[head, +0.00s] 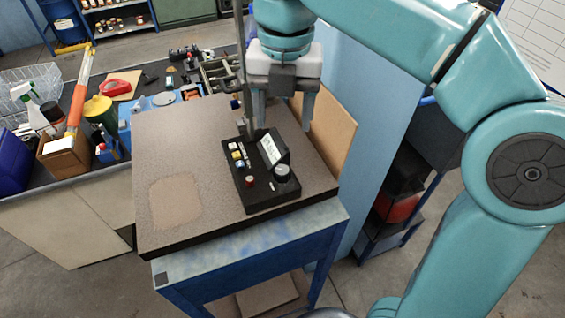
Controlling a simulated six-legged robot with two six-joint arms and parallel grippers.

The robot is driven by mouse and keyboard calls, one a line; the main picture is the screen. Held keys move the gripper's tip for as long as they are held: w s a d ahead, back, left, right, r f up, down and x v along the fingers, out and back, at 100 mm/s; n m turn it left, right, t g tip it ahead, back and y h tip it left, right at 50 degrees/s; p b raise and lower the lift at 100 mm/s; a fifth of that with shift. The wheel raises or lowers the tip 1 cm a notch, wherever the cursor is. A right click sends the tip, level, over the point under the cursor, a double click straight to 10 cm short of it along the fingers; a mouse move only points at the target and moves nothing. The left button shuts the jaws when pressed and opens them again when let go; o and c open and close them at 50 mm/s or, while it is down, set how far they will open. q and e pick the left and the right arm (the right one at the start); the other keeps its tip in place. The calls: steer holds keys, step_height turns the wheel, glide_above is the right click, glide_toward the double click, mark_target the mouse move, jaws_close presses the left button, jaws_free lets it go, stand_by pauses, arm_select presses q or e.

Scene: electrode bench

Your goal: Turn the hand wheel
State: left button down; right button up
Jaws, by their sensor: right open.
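A black control box (262,172) sits on the speckled bench top, with a small tilted display (271,150) and a row of coloured buttons. A round, grey-topped knob (283,171) stands at its front right, and a small red knob (250,182) is left of it. No larger hand wheel shows clearly; I cannot tell whether the grey knob is it. My right gripper (286,122) points down with its fingers apart and empty. It appears just behind the box, and its height above the bench is hard to tell. My left gripper is out of view.
The speckled bench top (170,140) is clear at left, on a blue frame (250,245). An upright grey post (242,75) stands beside my right gripper. A brown board (325,130) and blue panel (350,110) border the right. A cluttered worktable (75,170) adjoins at left.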

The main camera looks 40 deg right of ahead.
mark_target(282, 169)
steer(key=f, duration=0.6)
steer(key=f+b, duration=0.1)
steer(key=f, duration=0.5)
steer(key=shift+a, duration=0.2)
steer(key=shift+d+f, duration=0.2)
steer(key=shift+f, duration=0.1)
steer(key=shift+a, duration=0.15)
steer(key=c, duration=1)
